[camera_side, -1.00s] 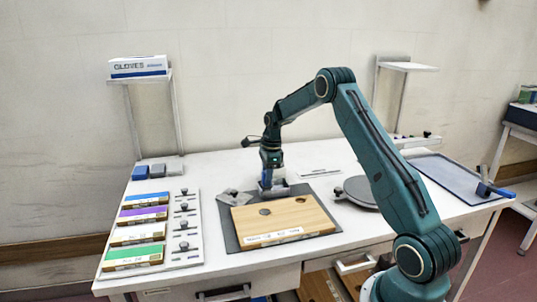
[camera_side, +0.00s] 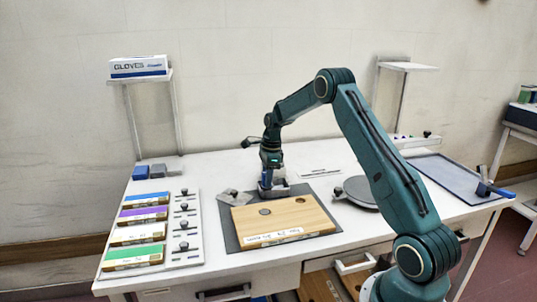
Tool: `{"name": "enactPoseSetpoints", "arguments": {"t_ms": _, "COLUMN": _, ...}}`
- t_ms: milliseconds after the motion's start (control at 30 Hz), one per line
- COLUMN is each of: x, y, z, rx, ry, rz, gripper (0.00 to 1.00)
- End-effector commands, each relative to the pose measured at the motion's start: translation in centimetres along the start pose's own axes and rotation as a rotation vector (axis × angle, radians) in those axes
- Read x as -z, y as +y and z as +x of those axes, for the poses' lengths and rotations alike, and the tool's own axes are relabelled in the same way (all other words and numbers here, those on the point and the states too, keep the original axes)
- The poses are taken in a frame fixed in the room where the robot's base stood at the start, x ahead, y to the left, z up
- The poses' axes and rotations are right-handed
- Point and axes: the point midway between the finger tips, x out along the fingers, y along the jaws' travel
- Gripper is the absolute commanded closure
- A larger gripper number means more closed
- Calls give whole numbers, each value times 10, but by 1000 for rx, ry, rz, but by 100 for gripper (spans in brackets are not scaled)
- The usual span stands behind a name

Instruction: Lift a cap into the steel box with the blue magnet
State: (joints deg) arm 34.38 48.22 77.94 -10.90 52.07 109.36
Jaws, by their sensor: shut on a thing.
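My gripper (camera_side: 271,181) points down behind the wooden block, at the back of the dark mat (camera_side: 229,229). It is shut on a small blue piece (camera_side: 266,179), which looks like the blue magnet. Just under it is a low grey metal piece (camera_side: 279,192), likely the steel box; its inside is hidden, and I cannot tell whether the magnet touches it. A dark round disc (camera_side: 265,212), perhaps a cap, lies on top of the wooden block (camera_side: 284,222). A second dark round spot (camera_side: 300,200) beside it may be a hole. No cap is visible under the magnet.
A grey piece (camera_side: 234,197) lies left of my gripper. A dark round plate (camera_side: 361,193) stands to the right. A white rack (camera_side: 188,257) with coloured blocks and knobs is at left. A blue-grey tray (camera_side: 447,178) is at far right. The table's back middle is mostly clear.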

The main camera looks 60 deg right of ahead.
Motion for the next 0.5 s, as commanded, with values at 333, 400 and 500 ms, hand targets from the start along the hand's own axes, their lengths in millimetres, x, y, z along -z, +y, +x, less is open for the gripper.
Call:
{"name": "enactPoseSetpoints", "arguments": {"t_ms": 333, "x": 0, "y": 0, "z": 2, "rx": 0, "ry": 0, "rz": 0, "gripper": 99}}
{"name": "enactPoseSetpoints", "arguments": {"t_ms": 400, "x": 0, "y": 0, "z": 3, "rx": 0, "ry": 0, "rz": 0, "gripper": 99}}
{"name": "enactPoseSetpoints", "arguments": {"t_ms": 500, "x": 0, "y": 0, "z": 4, "rx": 0, "ry": 0, "rz": 0, "gripper": 99}}
